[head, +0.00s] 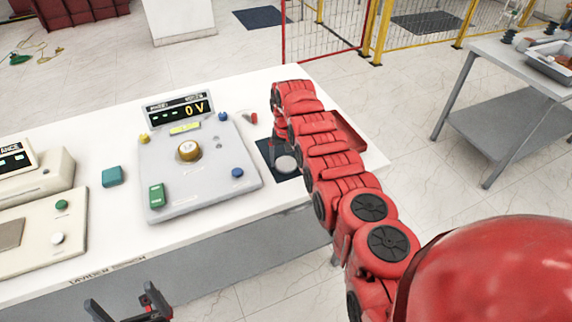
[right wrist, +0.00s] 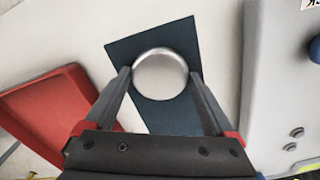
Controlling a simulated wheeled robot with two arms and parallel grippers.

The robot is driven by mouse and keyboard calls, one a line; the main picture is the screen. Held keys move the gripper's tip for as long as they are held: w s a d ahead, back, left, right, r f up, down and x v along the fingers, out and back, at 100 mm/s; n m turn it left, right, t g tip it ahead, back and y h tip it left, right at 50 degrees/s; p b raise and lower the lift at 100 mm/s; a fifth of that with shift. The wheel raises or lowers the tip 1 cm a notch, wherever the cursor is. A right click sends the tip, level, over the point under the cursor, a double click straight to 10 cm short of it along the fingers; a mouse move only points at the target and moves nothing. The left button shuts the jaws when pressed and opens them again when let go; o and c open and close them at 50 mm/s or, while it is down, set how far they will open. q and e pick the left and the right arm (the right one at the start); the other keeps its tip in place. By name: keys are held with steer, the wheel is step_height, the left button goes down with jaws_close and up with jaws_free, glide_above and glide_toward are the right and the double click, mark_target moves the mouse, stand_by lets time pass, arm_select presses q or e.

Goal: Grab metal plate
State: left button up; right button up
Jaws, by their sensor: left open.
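The metal plate (head: 286,164) is a round silver disc on a dark blue mat (head: 268,149) on the white table. It also shows in the right wrist view (right wrist: 160,78), over the same mat (right wrist: 150,36). My right gripper (right wrist: 161,76) is open, with one fingertip on each side of the plate; I cannot tell whether they touch it. In the head view my right arm hides most of that gripper. My left gripper (head: 129,306) is open and empty in front of the table's near edge, at the bottom of the picture.
A red tray (head: 350,133) lies beside the mat, partly behind my right arm. A grey control box (head: 205,187) with a display reading 0 V stands left of the mat. A teal block (head: 112,176) and another instrument (head: 35,226) are further left.

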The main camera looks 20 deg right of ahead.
steer(key=c, duration=0.5)
steer(key=shift+r, duration=0.15)
steer(key=shift+c, duration=0.2)
